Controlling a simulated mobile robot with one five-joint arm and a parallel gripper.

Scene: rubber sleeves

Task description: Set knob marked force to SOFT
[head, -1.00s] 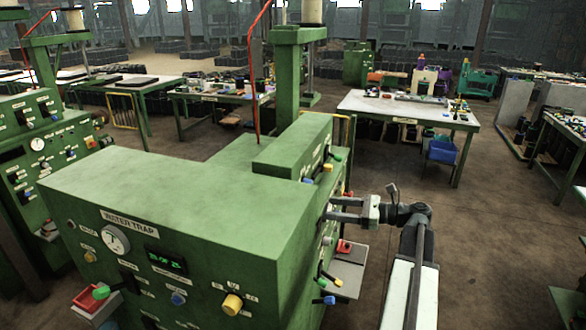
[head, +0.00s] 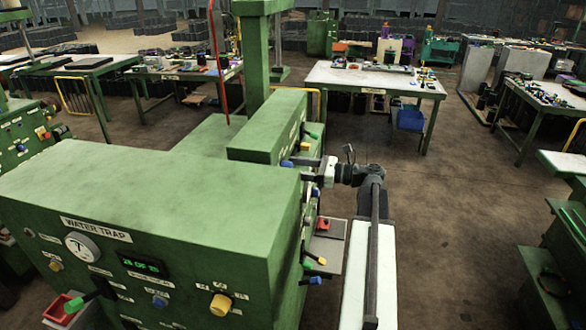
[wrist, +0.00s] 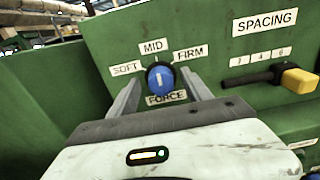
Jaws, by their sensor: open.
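The force knob (wrist: 160,78) is a round blue knob on a green panel in the wrist view. Its pale mark points up, toward the MID label (wrist: 153,47). The SOFT label (wrist: 126,68) is at the upper left, the FIRM label (wrist: 189,54) at the upper right, and the FORCE label (wrist: 165,98) below. My gripper (wrist: 160,75) is open, with one finger on each side of the knob. I cannot tell whether either finger touches it. In the head view my gripper (head: 316,168) is at the green machine's right side, its fingertips hard to make out.
A yellow-tipped lever (wrist: 298,79) under the SPACING label (wrist: 264,22) sticks out right of the knob. The green machine (head: 180,190) fills the head view's front left. A white-topped table (head: 375,80) stands behind. The floor to the right (head: 450,190) is clear.

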